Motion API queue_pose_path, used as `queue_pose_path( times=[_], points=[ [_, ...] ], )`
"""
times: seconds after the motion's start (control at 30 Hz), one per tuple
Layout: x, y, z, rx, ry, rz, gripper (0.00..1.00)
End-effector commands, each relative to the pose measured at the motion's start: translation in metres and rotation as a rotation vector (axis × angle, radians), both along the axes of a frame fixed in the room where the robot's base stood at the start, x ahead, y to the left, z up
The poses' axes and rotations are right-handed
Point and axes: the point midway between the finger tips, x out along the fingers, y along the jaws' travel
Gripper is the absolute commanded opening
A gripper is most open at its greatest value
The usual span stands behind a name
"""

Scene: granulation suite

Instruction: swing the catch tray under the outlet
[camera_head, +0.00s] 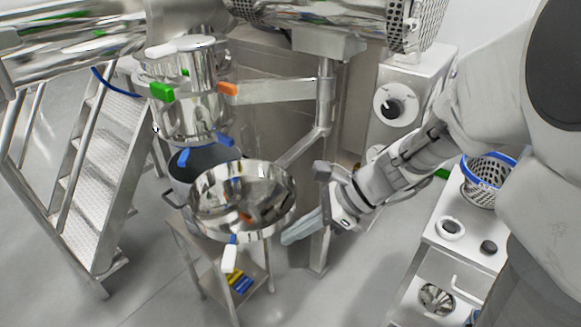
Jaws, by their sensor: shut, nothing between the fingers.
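The catch tray (240,221) is a round, shallow, mirror-bright steel pan at the centre left. A blue piece and a white grip (231,258) hang from its near rim. The outlet (190,108) is a shiny steel cylinder with green and orange handles, up and left of the tray. The tray appears in front of and to the right of the space below the outlet, not squarely beneath it. My gripper (292,233) is shut and empty, just right of the tray's rim. I cannot tell whether it touches the rim.
A steel pot (180,190) stands below the outlet on a small stand (262,272), partly behind the tray. A steel post (325,95) rises behind my gripper. Steps (105,150) stand left; a trolley (440,240) with a blue-rimmed basket (487,184) stands right. Floor shows in front.

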Motion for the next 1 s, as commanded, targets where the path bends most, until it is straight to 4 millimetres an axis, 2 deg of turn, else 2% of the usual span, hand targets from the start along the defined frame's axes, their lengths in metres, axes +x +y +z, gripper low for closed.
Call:
queue_pose_path(
  times=[0.03,0.3,0.4,0.6,1.0],
  points=[
    [-0.001,0.009,-0.011,-0.001,0.004,0.006,0.00],
    [0.002,0.049,-0.052,-0.002,0.004,0.005,0.00],
    [0.004,0.065,-0.046,-0.001,-0.002,0.008,0.00],
    [0.006,0.083,-0.046,-0.002,-0.002,0.004,0.00],
    [0.006,0.086,-0.046,-0.002,-0.001,0.003,0.00]
  ],
)
